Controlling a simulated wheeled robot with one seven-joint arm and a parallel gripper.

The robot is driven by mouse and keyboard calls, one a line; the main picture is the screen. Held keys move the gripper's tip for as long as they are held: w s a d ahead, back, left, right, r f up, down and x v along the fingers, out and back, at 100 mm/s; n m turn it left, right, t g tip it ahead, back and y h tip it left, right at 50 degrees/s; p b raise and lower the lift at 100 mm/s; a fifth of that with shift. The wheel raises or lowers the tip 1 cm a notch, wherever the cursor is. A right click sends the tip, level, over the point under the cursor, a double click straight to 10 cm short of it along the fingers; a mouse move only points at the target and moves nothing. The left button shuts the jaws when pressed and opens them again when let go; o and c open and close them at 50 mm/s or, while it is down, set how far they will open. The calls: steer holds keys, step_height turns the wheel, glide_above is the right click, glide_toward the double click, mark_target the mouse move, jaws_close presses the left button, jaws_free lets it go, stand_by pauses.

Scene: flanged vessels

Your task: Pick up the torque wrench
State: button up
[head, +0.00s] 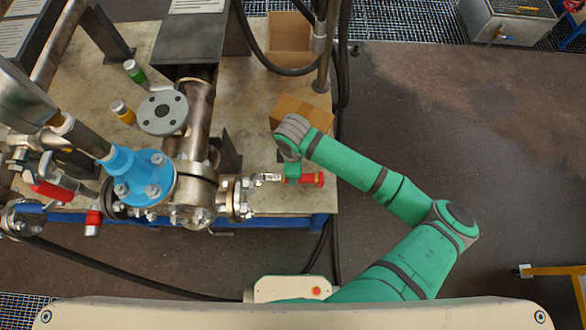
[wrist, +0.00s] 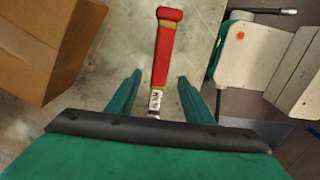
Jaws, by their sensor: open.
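The torque wrench (head: 313,180) lies near the right front corner of the workbench, its red handle to the right and its silver shaft pointing left toward the flanged pipe. In the wrist view the red handle (wrist: 167,50) with yellow bands points away from me, and a short piece of shaft shows below it. My gripper (head: 291,172) is over the wrench. In the wrist view my gripper (wrist: 160,78) is open, with one green finger on each side of the wrench. The fingers look apart from it; their height above the bench is unclear. My palm hides the wrench's head there.
A bolted flange (head: 236,198) is close on the left.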

steer(key=shift+d+f, duration=0.1)
steer(key=shift+f, duration=3.1)
steer(key=shift+c, duration=0.6)
jaws_close()
